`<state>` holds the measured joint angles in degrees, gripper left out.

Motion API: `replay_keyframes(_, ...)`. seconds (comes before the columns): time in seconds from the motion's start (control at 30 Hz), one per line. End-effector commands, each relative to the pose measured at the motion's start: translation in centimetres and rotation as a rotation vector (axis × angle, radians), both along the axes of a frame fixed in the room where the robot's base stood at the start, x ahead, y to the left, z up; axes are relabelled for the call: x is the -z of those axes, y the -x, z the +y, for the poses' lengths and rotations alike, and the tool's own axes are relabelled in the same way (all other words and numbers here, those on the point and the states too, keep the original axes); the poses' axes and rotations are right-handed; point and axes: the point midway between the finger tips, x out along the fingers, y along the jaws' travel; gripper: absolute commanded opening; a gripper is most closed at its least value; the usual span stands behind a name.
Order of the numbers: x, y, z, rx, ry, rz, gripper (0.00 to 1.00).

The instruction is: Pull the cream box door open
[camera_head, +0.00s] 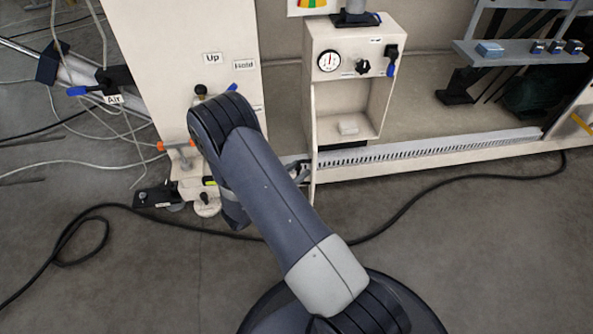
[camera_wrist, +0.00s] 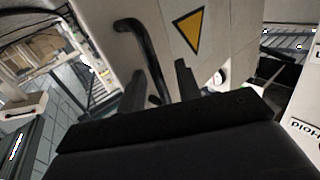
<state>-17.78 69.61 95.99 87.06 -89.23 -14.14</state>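The cream box (camera_head: 388,28) stands at the upper middle of the head view, with its lower compartment visible. Its cream door (camera_head: 313,150) shows nearly edge-on at the compartment's left side, swung outward. In the wrist view the door's face (camera_wrist: 182,12) carries a yellow warning triangle and a black curved handle (camera_wrist: 148,48). My gripper (camera_wrist: 160,82) has its two dark fingers apart, with the handle's lower part between them. I see a gap beside the handle; contact is unclear. In the head view my gripper is mostly hidden behind my arm.
A cream panel (camera_head: 160,40) with valves stands at left. A black cable (camera_head: 440,188) crosses the floor. Open floor lies at right.

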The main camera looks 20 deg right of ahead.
Motion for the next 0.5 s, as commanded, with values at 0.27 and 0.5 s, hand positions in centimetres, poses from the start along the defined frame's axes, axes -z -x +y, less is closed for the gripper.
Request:
replay_keyframes(0.27, -0.3, 1.0, 2.9, -0.005, 0.002, 0.002, 0.33)
replay_keyframes(0.5, -0.3, 2.6, 7.1, -0.005, 0.001, 0.001, 0.33)
